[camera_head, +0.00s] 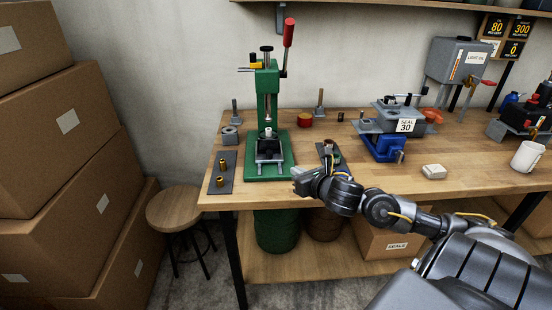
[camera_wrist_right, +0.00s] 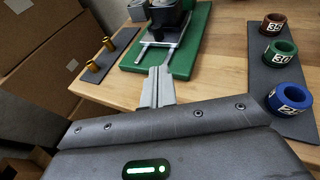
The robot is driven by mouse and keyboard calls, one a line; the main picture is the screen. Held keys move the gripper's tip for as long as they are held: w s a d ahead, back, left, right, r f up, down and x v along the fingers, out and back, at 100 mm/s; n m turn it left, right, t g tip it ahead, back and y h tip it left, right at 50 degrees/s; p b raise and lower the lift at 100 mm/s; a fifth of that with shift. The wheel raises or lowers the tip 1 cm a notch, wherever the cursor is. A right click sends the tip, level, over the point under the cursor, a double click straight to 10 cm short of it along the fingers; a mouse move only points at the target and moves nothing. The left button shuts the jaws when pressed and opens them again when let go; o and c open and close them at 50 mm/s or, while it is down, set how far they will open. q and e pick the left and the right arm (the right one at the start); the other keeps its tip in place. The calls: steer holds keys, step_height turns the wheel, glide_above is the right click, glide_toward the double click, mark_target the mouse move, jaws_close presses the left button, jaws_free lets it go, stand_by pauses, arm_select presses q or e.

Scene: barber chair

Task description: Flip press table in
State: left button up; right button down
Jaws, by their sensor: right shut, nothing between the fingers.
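The green press (camera_head: 267,100) stands upright on the wooden workbench, its red-handled lever (camera_head: 288,35) raised. The press table (camera_head: 269,157) is a grey plate low at the front of the press, with two light bars reaching forward over the green base. It also shows in the wrist view (camera_wrist_right: 158,54), with a dark part on top. My right gripper (camera_head: 297,173) is at the bench's front edge, just right of the press base. Its fingers (camera_wrist_right: 159,76) are shut and empty, pointing toward the table's front. I cannot tell whether they touch it. My left gripper is out of view.
A dark mat with brass pieces (camera_head: 221,178) lies left of the press. Right of it, a dark mat (camera_wrist_right: 282,82) holds the ring marked 30 (camera_wrist_right: 281,52) and two others. A blue fixture (camera_head: 384,147) and white mug (camera_head: 527,157) stand farther right. A stool (camera_head: 174,207) is below left.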

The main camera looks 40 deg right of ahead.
mark_target(275, 160)
steer(key=p+x, duration=0.1)
steer(key=x, duration=0.3)
steer(key=r+p+x, duration=0.1)
steer(key=x, duration=0.4)
steer(key=p+x, duration=0.1)
steer(key=x, duration=0.3)
steer(key=shift+w+p, duration=0.35)
steer(key=shift+w, duration=0.15)
steer(key=shift+w+d, duration=0.1)
steer(key=shift+w+d+b, duration=0.9)
steer(key=shift+w, duration=0.3)
steer(key=shift+d+r, duration=0.1)
steer(key=shift+d, duration=0.1)
steer(key=shift+r, duration=0.15)
steer(key=shift+s+a, duration=0.1)
